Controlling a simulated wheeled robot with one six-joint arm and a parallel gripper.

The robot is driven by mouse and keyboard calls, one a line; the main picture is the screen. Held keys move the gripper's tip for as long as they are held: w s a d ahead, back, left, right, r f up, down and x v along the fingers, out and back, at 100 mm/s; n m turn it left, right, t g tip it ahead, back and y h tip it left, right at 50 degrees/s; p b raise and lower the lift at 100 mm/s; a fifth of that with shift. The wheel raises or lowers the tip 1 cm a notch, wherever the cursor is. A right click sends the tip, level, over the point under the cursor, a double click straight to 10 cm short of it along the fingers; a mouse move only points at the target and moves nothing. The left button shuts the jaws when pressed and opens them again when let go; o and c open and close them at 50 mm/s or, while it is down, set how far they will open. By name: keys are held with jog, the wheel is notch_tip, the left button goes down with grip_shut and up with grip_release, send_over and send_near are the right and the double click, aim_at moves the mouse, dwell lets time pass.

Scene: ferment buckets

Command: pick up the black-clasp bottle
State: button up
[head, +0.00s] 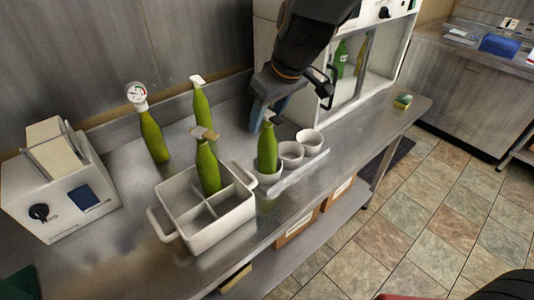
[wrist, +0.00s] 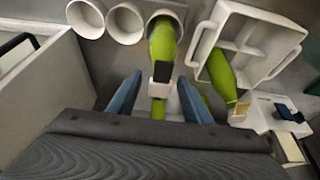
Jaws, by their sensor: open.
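The black-clasp bottle (head: 267,155) is green and stands in the nearest white cup of a row of three. In the wrist view its dark clasp (wrist: 162,71) sits on a pale collar at the neck. My gripper (head: 267,120) is open, with blue fingers pointing down just behind the bottle's top in the head view. In the wrist view the bottle's top lies in the picture between the two fingers (wrist: 160,82). I cannot tell how far apart bottle and fingers are, and no grip shows.
A white divided crate (head: 178,237) beside it holds a tan-clasp bottle (head: 208,170). A gauge-topped bottle (head: 153,138) and a white-clasp bottle (head: 202,112) stand behind. Two empty cups (head: 290,153) (head: 310,142) adjoin on the right. A glass-fronted cabinet (head: 378,50) stands behind my arm.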

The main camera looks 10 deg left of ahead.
aim_at(268, 149)
jog(key=shift+p+x, duration=0.3)
jog(key=shift+x, duration=1.3)
jog(key=shift+d, duration=0.1)
jog(key=shift+c, duration=0.2)
grip_shut()
